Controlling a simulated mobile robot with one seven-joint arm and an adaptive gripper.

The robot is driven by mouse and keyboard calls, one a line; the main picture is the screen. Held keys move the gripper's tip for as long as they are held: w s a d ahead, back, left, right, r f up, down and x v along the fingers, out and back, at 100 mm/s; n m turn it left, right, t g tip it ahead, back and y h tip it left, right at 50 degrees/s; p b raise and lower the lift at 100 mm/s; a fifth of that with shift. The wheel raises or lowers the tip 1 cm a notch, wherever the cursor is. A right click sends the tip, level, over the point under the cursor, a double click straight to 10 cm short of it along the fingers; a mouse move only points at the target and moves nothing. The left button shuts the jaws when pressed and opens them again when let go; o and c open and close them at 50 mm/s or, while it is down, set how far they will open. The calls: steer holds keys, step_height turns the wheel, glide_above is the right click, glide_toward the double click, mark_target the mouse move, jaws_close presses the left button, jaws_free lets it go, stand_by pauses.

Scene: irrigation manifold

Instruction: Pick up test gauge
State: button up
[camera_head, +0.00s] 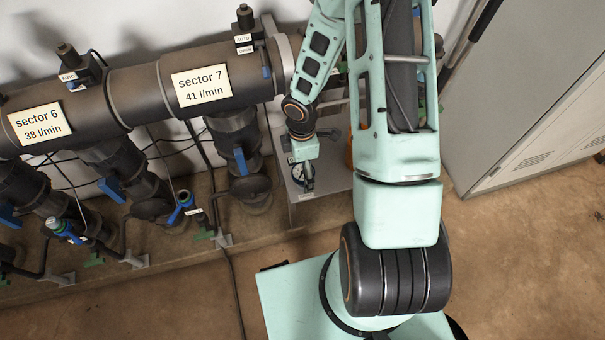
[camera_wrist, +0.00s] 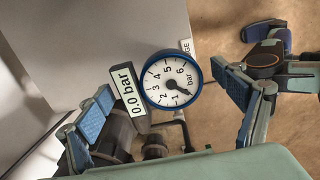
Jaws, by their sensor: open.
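The test gauge (camera_wrist: 171,81) has a round white dial with a blue rim, numbers and "bar" on its face. A "0.0 bar" label (camera_wrist: 129,92) stands beside it in the wrist view. In the head view the gauge (camera_head: 297,172) is small, above a grey stand, partly hidden by my gripper (camera_head: 308,184). In the wrist view my gripper (camera_wrist: 164,88) is open, with blue-padded fingers to the left and right of the dial. I see gaps between the pads and the rim. The gauge's lower body is partly hidden.
The grey stand (camera_head: 328,200) stands right of the manifold pipe (camera_head: 140,90), which carries valves and sector labels. A pale cabinet (camera_head: 540,100) is at the right. An orange object (camera_head: 349,152) shows behind my arm. Brown floor (camera_head: 490,250) is open at the lower right.

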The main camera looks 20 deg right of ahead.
steer(key=c, duration=1.3)
steer(key=shift+o, duration=0.2)
steer(key=shift+r, duration=0.1)
steer(key=shift+r+p, duration=0.35)
steer(key=shift+r, duration=0.2)
step_height(320, 180, up, 2)
steer(key=shift+r+p, duration=0.2)
steer(key=shift+p, duration=0.3)
steer(key=s+a+r+p, duration=0.5)
steer(key=s+a+r, duration=0.2)
steer(key=s+r, duration=0.2)
steer(key=s, duration=0.2)
steer(key=shift+s+r, duration=0.2)
steer(key=shift+s, duration=0.2)
